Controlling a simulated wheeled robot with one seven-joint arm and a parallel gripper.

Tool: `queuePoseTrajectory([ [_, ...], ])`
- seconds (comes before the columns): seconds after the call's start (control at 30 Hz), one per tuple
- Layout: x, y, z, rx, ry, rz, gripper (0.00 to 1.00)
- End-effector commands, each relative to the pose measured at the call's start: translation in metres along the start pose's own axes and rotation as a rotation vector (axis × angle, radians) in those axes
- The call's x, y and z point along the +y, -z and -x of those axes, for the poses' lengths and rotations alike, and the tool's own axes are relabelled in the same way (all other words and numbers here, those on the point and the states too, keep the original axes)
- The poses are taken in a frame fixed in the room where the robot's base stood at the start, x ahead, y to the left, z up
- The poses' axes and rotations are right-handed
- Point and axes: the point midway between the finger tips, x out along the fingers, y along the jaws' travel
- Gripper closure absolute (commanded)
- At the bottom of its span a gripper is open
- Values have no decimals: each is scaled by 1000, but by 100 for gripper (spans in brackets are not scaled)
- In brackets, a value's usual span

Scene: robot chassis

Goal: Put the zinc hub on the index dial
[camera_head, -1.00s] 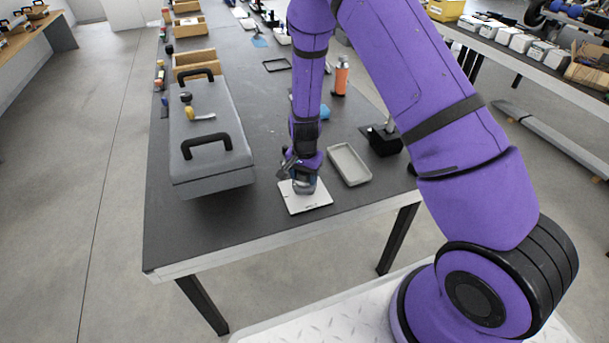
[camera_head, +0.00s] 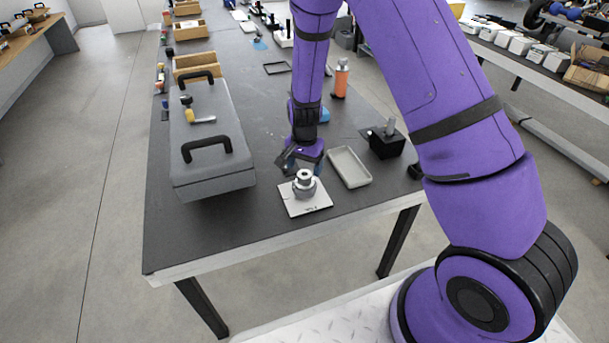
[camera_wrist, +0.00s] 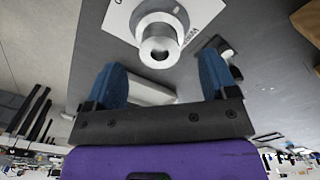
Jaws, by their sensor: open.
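The zinc hub (camera_head: 304,184) is a silvery stepped round piece with a central bore. It stands upright on the index dial (camera_head: 291,206), a flat white square plate with dark marks near the table's front edge. In the wrist view the hub (camera_wrist: 160,38) is beyond the fingertips, with the white plate (camera_wrist: 118,18) under it. My gripper (camera_head: 300,160) is just behind the hub in the head view. Its two blue fingers (camera_wrist: 162,82) are wide apart with nothing between them, clear of the hub. Any markings under the hub are hidden.
A grey toolbox (camera_head: 205,140) with black handles fills the left side of the table. A shallow grey tray (camera_head: 349,168) lies right of the plate, with a black block with a metal post (camera_head: 387,140) beyond. An orange bottle (camera_head: 340,78) stands farther back. The front left tabletop is clear.

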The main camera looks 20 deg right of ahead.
Motion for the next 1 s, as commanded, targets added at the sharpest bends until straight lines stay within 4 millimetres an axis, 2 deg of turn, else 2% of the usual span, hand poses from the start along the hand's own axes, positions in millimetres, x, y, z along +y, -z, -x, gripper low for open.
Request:
queuePoseTrajectory([
  [0.1,-1,0,25,3,3,1,21],
  [0.3,0,0,54,2,2,0,21],
  [0.67,1,0,70,0,3,1,21],
  [0.73,2,-1,79,0,12,11,21],
  [0.87,8,-3,114,3,49,52,21],
  [1.0,24,-11,166,13,100,126,21],
])
